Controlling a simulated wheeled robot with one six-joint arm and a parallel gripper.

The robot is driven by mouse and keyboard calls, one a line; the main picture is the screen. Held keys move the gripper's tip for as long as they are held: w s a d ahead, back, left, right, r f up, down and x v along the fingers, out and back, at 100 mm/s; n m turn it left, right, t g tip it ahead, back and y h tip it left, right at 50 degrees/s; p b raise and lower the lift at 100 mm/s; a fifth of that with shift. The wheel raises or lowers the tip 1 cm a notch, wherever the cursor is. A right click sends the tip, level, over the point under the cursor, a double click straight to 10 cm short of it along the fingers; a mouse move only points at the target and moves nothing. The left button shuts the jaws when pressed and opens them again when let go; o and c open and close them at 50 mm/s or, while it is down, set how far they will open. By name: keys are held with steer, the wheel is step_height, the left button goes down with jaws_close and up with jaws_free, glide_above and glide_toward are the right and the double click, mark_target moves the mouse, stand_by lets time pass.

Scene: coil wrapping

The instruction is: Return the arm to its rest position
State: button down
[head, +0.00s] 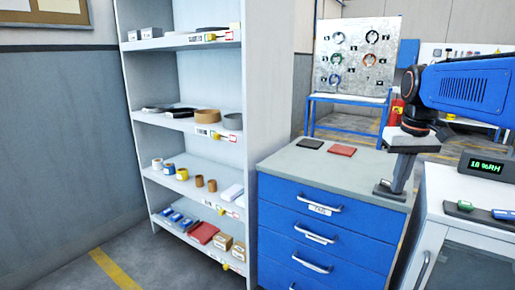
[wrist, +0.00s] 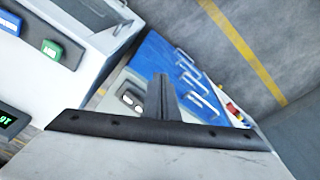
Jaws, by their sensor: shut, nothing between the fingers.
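My blue arm comes in from the right in the head view. My gripper (head: 390,190) hangs below it, pointing down, at the right front corner of the blue drawer cabinet (head: 325,225). In the wrist view my gripper (wrist: 162,95) shows its fingers together with nothing between them. Behind the fingers, the wrist view shows the cabinet's blue drawer fronts (wrist: 165,65). Whether the fingertips touch the cabinet top cannot be told.
A black pad (head: 311,144) and a red pad (head: 341,151) lie on the cabinet top. A stocked white shelf (head: 247,100) stands left. A white cabinet (head: 450,205) with a humidity display (head: 485,166) stands close on the right. Floor in front of the shelf is clear.

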steer(key=s+a+f+t, duration=0.1)
steer(key=s+a+f, duration=0.3)
steer(key=s+f, duration=0.4)
steer(key=s+a+f+t, duration=0.2)
steer(key=s+a+f, duration=0.2)
steer(key=s+f, duration=0.4)
steer(key=s, duration=0.4)
steer(key=shift+s+a+f+n, duration=0.3)
steer(key=shift+s+f, duration=0.05)
steer(key=shift+f, duration=0.05)
